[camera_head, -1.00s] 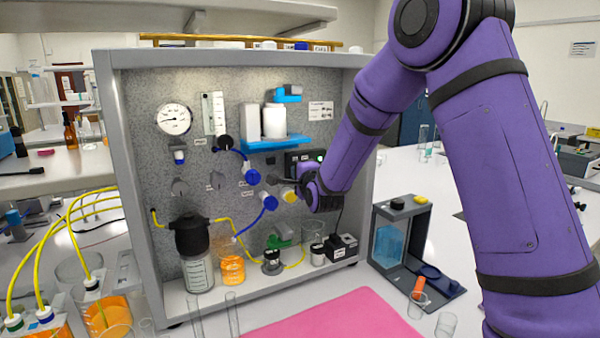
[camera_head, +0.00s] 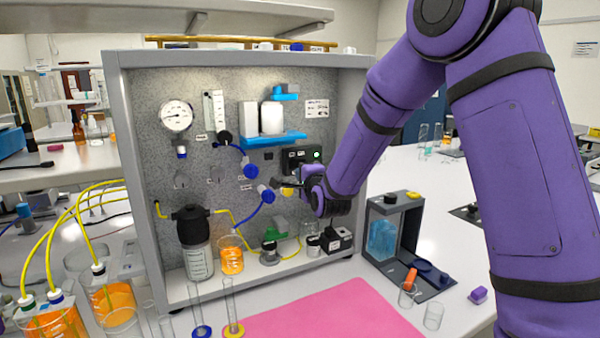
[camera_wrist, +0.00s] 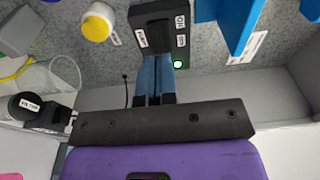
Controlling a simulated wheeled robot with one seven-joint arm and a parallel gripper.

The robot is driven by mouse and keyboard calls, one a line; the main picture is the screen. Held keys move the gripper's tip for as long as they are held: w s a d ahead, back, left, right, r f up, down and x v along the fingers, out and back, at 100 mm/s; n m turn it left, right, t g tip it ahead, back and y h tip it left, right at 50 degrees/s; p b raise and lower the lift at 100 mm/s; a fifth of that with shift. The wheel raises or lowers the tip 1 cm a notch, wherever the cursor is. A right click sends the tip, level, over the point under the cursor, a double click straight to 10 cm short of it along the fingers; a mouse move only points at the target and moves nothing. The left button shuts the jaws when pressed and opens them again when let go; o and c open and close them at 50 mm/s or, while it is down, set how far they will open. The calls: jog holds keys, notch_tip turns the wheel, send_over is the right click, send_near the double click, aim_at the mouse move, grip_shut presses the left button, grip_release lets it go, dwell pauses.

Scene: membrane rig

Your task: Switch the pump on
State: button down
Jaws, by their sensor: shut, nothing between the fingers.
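The pump switch box (camera_head: 299,157) is a black box on the grey speckled panel, with a lit green lamp (camera_head: 317,155) at its right. In the wrist view the box (camera_wrist: 160,28) has white labels, and the green lamp (camera_wrist: 177,64) glows beside it. My gripper (camera_head: 280,184) is in front of the panel, just below the box. In the wrist view its blue fingers (camera_wrist: 155,80) are together and empty, with their tips at the box's near edge. I cannot tell whether they touch it. The switch lever itself is not clearly visible.
A yellow knob (camera_wrist: 96,25) is left of the box, and a blue shelf (camera_head: 275,140) is above it. Blue valve knobs (camera_head: 251,171) are to the left. Bottles and a beaker (camera_head: 231,257) stand on the rig floor. The pink mat (camera_head: 325,318) in front is clear.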

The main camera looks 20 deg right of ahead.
jog(key=s, duration=0.7)
jog(key=shift+d, duration=0.25)
jog(key=shift+w, duration=0.1)
jog(key=s+d+r+n+g, duration=0.25)
jog(key=s+r+n, duration=0.2)
jog(key=s, duration=0.25)
jog(key=s+d+r+n+g, duration=0.25)
jog(key=s+n+g, duration=0.2)
jog(key=s, duration=0.25)
jog(key=s+d+n+g, duration=0.1)
jog(key=s+n+g, duration=0.2)
jog(key=s, duration=0.9)
jog(key=s+d+n+g+h, duration=0.1)
jog(key=s+n, duration=0.4)
jog(key=s, duration=0.6)
jog(key=shift+s+d+r+g+h, duration=0.35)
jog(key=shift+d+r+g, duration=0.1)
jog(key=shift+d+g, duration=0.4)
